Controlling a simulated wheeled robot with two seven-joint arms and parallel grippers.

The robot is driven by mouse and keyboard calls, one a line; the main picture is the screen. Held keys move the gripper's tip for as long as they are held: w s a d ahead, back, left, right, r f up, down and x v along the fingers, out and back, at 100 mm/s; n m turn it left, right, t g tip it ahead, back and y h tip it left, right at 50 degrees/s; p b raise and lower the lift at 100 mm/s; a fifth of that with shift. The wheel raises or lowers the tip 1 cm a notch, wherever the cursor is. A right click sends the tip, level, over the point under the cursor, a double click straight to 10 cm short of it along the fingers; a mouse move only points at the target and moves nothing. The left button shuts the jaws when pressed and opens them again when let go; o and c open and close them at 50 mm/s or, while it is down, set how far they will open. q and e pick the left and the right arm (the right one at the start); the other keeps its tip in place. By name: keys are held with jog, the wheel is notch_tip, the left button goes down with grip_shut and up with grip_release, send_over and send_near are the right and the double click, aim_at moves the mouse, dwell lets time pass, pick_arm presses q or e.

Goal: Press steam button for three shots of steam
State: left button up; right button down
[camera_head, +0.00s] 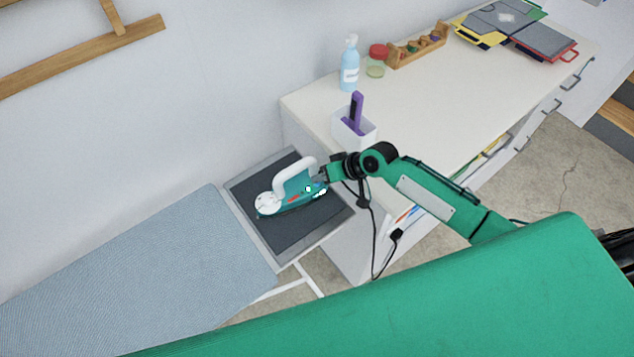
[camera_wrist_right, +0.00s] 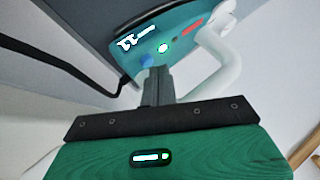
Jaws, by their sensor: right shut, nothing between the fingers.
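A teal and white iron (camera_head: 290,189) lies on the dark rest plate (camera_head: 302,232) at the end of the ironing board. My right gripper (camera_head: 324,174) is at the iron's right end, its fingers shut with nothing between them. In the right wrist view, the shut fingertips (camera_wrist_right: 155,72) point at the iron's teal side (camera_wrist_right: 140,62), close to a blue round spot and a white lit button (camera_wrist_right: 163,48). A red mark (camera_wrist_right: 191,28) and white marks also show on that side. I cannot tell whether the fingertips touch the iron. My left gripper is out of view.
The blue-grey ironing board (camera_head: 140,270) extends left of the plate. A white cabinet (camera_head: 440,95) stands to the right, with a white holder (camera_head: 354,128), a spray bottle (camera_head: 349,65) and a jar (camera_head: 376,66) on top. A black cord (camera_head: 376,250) hangs beside it.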

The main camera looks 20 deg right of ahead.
jog(key=shift+f, duration=0.45)
dwell(0.6)
jog(key=shift+r, duration=0.1)
jog(key=shift+r+p, duration=0.6)
jog(key=shift+r, duration=0.2)
notch_tip(320, 180, up, 5)
jog(key=p, duration=0.4)
dwell(0.4)
dwell(2.2)
